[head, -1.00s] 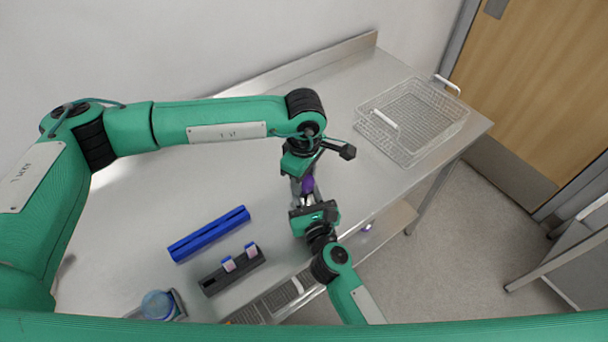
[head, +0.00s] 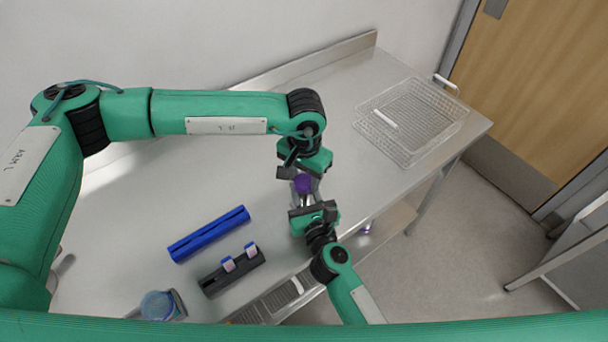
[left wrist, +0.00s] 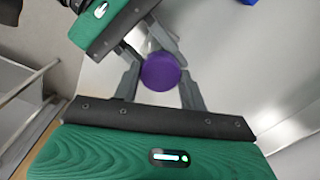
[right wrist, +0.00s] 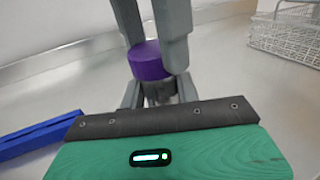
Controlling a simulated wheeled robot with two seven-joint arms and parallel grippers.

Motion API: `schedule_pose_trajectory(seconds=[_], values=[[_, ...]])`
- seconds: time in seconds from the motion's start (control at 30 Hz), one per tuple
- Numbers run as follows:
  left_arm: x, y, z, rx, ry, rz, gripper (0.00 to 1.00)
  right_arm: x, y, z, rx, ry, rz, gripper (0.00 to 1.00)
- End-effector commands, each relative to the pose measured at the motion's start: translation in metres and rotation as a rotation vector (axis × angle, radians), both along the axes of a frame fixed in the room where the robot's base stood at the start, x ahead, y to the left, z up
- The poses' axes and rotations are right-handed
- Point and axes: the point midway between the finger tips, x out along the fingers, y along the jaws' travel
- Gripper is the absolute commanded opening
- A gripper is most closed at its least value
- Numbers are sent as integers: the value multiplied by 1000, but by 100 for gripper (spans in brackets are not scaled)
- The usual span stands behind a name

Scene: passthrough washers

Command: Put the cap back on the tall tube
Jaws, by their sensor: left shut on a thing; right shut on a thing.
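The purple cap (head: 303,183) is between the fingers of my left gripper (head: 303,177), which is shut on it from above. The cap also shows in the left wrist view (left wrist: 160,73) and in the right wrist view (right wrist: 147,60). My right gripper (head: 307,202) is shut on the clear tube (right wrist: 158,91) just below the cap. The cap is at the tube's mouth and looks level with it. I cannot tell whether it is seated or only resting there. The fingers hide most of the tube.
A blue rack (head: 209,233) and a black rack (head: 233,271) holding two small capped pieces lie left of the grippers. A blue-topped round container (head: 157,305) is at the front left. A wire basket (head: 412,119) stands at the right. The middle of the steel table is clear.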

Motion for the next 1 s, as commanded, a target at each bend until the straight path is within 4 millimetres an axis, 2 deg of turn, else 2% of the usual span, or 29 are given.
schedule_pose_trajectory(seconds=[0.2, 0.33, 0.5, 0.77, 0.8, 0.9, 1.0], values=[[1, 0, 1, 2, -3, -335, 22, 0, -1, -1, -1, 2, -1, 0], [1, 0, 1, 0, -3, -479, 22, 0, -1, -1, -1, 2, -1, 0], [1, 0, 1, 0, -3, -556, 22, 0, -1, -1, -1, 2, -1, 0], [1, 0, 1, 1, -3, -558, 22, 0, -1, -1, -1, 2, -1, 0], [1, 0, 1, 1, -3, -558, 49, 0, -1, -1, -1, 2, -1, 0], [1, 0, 1, 0, -2, -557, 65, 0, -1, -1, -1, 2, -1, 0], [1, 0, 0, 0, -2, -557, 65, 0, 0, -1, -1, 2, -1, 0]])
